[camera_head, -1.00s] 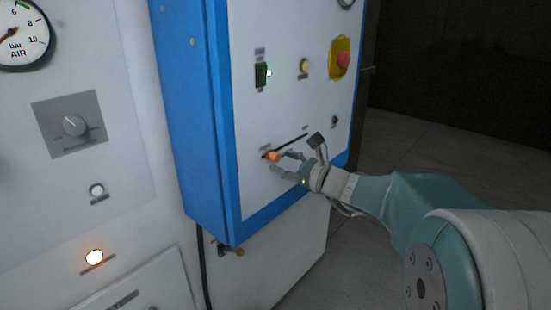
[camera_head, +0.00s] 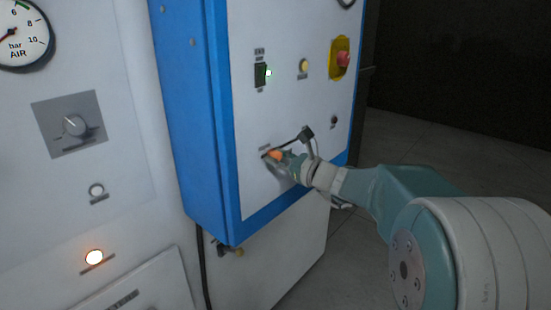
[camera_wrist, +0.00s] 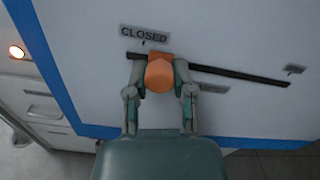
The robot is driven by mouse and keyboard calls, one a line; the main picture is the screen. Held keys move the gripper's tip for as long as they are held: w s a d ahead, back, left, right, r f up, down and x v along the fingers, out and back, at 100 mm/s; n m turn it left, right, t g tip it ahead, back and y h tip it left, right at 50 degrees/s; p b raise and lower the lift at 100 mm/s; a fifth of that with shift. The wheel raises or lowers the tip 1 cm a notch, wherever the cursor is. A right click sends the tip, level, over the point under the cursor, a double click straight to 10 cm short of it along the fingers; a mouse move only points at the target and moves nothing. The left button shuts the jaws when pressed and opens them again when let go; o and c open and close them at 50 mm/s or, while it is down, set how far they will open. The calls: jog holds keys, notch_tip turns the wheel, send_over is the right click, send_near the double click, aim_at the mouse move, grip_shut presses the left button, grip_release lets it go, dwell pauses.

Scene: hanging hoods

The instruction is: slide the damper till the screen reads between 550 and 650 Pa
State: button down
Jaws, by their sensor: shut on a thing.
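The damper slider has an orange knob (camera_head: 274,155) on a dark slot in the white panel. In the wrist view the orange knob (camera_wrist: 160,74) sits near the left end of the slot (camera_wrist: 236,75), just below a "CLOSED" label (camera_wrist: 144,34). My gripper (camera_head: 281,157) is at the knob, and in the wrist view its two fingers (camera_wrist: 160,82) are shut on the knob from both sides. The pressure screen's reading is not visible in these frames.
At left are an air gauge (camera_head: 22,35), a rotary knob (camera_head: 74,125) and a lit orange lamp (camera_head: 94,257). Floor right of the cabinet is open.

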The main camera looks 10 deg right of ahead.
jog(key=w+d, duration=0.6)
jog(key=d, duration=0.2)
jog(key=shift+w+d, duration=0.2)
jog(key=shift+d, duration=0.15)
jog(key=shift+c, duration=2.3)
grip_release()
jog(key=shift+s, duration=0.1)
send_near(297, 140)
jog(key=v, duration=0.4)
jog(key=shift+s+d, duration=0.1)
jog(key=shift+s, duration=0.05)
